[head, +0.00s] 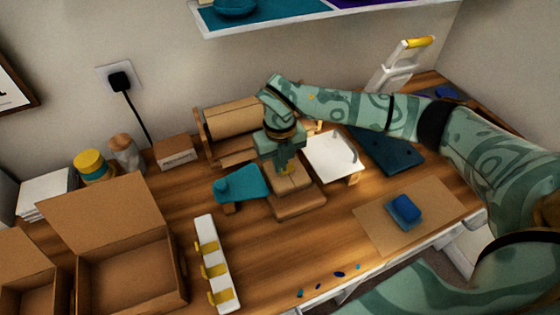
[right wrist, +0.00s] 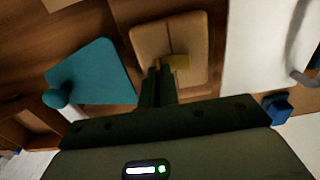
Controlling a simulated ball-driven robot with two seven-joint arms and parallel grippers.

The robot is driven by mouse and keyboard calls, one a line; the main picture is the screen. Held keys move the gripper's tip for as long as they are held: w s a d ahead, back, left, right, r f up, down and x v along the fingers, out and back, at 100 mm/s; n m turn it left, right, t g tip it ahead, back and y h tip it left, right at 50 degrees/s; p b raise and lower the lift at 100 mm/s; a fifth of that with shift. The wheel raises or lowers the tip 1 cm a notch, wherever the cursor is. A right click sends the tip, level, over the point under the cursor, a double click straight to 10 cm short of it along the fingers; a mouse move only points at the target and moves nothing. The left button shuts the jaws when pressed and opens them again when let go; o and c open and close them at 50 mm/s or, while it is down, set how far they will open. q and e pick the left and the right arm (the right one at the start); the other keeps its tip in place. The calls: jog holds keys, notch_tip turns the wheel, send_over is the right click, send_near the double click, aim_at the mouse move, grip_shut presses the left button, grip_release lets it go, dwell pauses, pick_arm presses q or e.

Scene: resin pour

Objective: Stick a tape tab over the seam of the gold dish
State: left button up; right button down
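My right gripper (head: 286,172) is over a tan, rounded rectangular piece (head: 300,207), which looks like the gold dish. In the right wrist view, the tan piece (right wrist: 150,38) lies under the fingertips (right wrist: 157,66). The fingers are close together on a small yellow tape tab (right wrist: 180,62), which sticks out to the right over the tan piece. I cannot tell whether the tab touches it. A white strip (head: 212,232) at the front carries several yellow tabs (head: 214,270). My left gripper is out of view.
A teal piece (head: 240,184) lies just left of the tan piece, and a white tray (head: 328,150) lies right. A blue block (head: 404,210) rests on a brown mat (head: 440,203). Open cardboard boxes (head: 130,262) fill the left.

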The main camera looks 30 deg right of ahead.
jog(key=shift+f, duration=0.35)
dwell(0.3)
jog(key=c, duration=1.6)
grip_release()
notch_tip(320, 180, up, 8)
jog(key=p, duration=0.6)
jog(key=shift+r+p, duration=0.2)
jog(key=shift+p, duration=0.2)
jog(key=shift+f, duration=0.15)
